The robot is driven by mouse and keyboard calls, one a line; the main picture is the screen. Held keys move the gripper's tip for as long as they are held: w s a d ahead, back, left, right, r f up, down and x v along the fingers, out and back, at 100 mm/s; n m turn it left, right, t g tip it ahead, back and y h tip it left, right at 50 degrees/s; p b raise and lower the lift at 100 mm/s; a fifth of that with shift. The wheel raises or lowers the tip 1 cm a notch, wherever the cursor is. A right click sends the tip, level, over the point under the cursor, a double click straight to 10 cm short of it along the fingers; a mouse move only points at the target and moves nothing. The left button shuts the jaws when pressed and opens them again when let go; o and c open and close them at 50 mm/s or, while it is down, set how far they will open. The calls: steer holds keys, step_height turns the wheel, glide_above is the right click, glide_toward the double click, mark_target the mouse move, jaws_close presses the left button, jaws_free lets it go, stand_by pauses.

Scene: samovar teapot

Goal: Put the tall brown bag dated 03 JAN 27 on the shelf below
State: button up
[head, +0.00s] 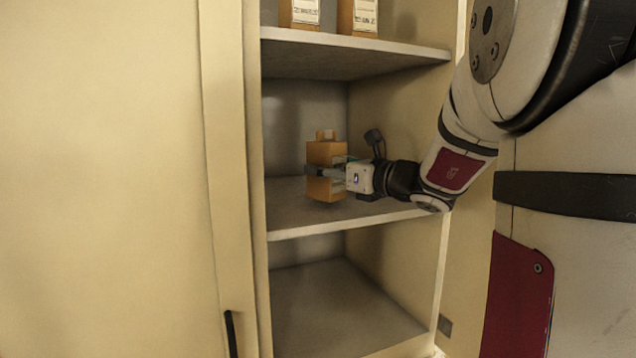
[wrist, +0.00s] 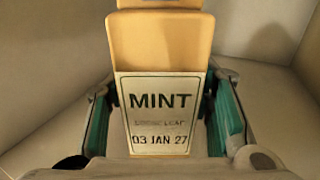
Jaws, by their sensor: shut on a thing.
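The tall brown bag (head: 327,156) is upright at the middle shelf (head: 290,212) of the cabinet. In the wrist view the bag (wrist: 160,52) carries a white label reading MINT and 03 JAN 27, facing my camera. My gripper (head: 328,172) reaches in from the right and is shut on the bag, one finger on each side. In the wrist view my gripper's teal finger pads (wrist: 163,118) flank the bag. I cannot tell whether the bag's base touches the shelf or is just above it.
Two more labelled brown bags stand on the upper shelf, one at the left (head: 300,14) and one at the right (head: 358,17). The bottom compartment (head: 340,300) is empty. A cabinet side wall (head: 228,150) stands left of the opening. The middle shelf is otherwise clear.

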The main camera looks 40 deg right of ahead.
steer(key=shift+f, duration=0.65)
steer(key=shift+f, duration=0.2)
steer(key=o, duration=1.3)
steer(key=shift+s+r, duration=0.1)
steer(key=shift+r, duration=0.1)
steer(key=s, duration=0.4)
steer(key=s+d, duration=0.1)
steer(key=s, duration=0.6)
steer(key=shift+s+d, duration=0.35)
steer(key=shift+d, duration=0.05)
